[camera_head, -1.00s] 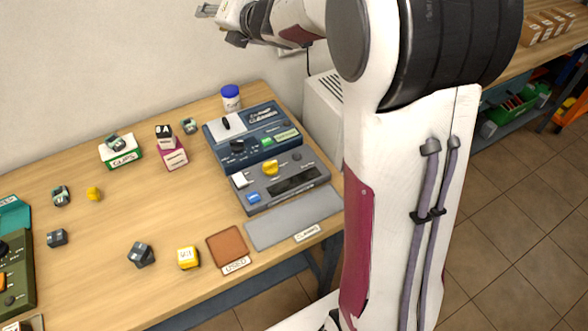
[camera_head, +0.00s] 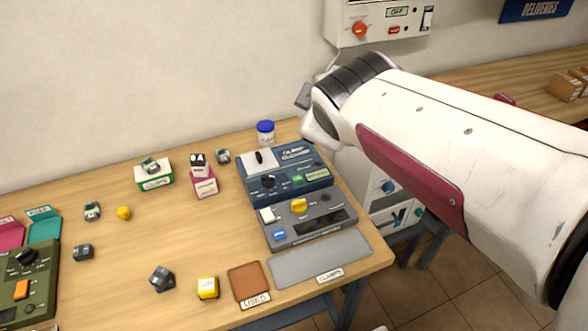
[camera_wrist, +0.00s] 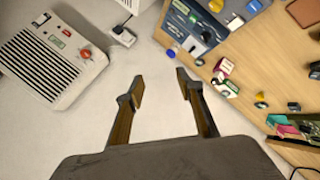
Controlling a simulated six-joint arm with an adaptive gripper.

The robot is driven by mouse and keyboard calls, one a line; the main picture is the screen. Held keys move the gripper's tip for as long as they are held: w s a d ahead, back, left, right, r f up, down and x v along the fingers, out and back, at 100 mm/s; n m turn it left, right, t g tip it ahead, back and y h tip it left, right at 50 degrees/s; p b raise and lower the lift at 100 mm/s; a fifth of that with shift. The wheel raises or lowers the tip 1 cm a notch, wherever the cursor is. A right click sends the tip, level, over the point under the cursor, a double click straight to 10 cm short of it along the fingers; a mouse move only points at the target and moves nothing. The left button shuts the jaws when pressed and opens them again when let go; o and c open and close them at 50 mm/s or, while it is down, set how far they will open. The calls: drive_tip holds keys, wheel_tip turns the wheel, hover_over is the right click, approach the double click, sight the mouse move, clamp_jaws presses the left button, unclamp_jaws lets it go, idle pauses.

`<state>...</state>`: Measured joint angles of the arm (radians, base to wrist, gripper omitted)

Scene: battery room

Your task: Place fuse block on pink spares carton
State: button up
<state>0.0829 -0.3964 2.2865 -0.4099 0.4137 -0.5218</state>
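A white block with a black marked face (camera_head: 198,159), which looks like the fuse block, rests on top of the pink spares carton (camera_head: 205,187) at the back middle of the bench. The carton is upright with a white label on its front. It also shows small in the wrist view (camera_wrist: 226,66), to the right of my fingers. My gripper (camera_wrist: 160,86) is open, with nothing between its two fingers. It is high up near the wall, well away from the carton and block. In the head view the arm mostly hides it.
A green-and-white clips carton (camera_head: 154,180) with a small block on it stands left of the pink one. Blue-topped bottle (camera_head: 265,133) and a blue console (camera_head: 283,180) are to the right. A yellow block (camera_head: 207,288) and several dark blocks lie in front. A wall unit (camera_head: 378,22) hangs behind.

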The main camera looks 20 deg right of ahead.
drive_tip(key=s+a+f+m+g+y, duration=0.1)
drive_tip(key=s+a+f+m, duration=0.3)
drive_tip(key=s, duration=0.5)
drive_tip(key=s+a+f+m+g+y, duration=0.2)
drive_tip(key=s+a+f+m+g, duration=0.1)
drive_tip(key=s, duration=0.6)
drive_tip(key=shift+s+a+f+m, duration=0.35)
drive_tip(key=shift+f+m, duration=0.25)
drive_tip(key=shift+m, duration=0.2)
